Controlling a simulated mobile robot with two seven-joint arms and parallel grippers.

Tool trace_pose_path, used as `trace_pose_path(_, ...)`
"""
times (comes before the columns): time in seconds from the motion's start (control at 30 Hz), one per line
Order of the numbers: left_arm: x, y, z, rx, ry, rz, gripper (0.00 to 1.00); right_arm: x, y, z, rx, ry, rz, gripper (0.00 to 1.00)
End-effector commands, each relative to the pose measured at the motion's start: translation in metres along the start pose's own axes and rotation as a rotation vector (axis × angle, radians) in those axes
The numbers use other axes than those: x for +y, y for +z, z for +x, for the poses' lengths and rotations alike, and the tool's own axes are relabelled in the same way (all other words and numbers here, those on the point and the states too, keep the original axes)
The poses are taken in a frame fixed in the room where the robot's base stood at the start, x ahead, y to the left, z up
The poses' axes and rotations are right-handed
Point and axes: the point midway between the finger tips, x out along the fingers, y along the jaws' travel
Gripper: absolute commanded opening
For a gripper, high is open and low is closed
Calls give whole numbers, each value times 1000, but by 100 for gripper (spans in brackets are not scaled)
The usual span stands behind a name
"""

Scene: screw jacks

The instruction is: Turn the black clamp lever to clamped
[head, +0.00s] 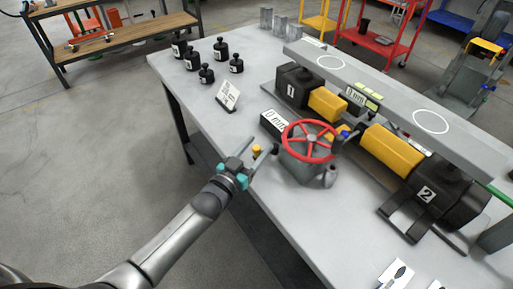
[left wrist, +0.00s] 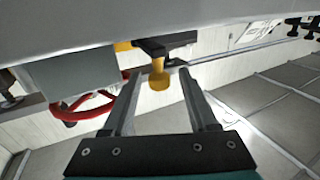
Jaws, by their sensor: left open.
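The lever is mostly hidden in the head view. My right gripper is not in view.
Black jacks with yellow blocks (head: 392,148) stand under a long grey beam (head: 400,95). The floor left of the table is clear.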

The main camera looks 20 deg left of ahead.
Motion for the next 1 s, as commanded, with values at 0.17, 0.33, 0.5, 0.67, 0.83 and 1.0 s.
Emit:
trace_pose_path(0.17, 0, 0, 0, 0, 0, 0, 59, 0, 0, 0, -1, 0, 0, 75)
trace_pose_path(0.33, 0, 0, 0, 0, 0, 0, 41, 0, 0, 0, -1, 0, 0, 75)
trace_pose_path(0.5, 0, 0, 0, 0, 0, 0, 22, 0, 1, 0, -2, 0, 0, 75)
trace_pose_path(0.67, 0, 0, 0, 0, 0, 0, 4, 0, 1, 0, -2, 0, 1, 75)
trace_pose_path(0.83, 0, 0, 0, 0, 0, 0, 0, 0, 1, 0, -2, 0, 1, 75)
trace_pose_path(1.0, 0, 0, 0, 0, 0, 0, 0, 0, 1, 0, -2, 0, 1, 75)
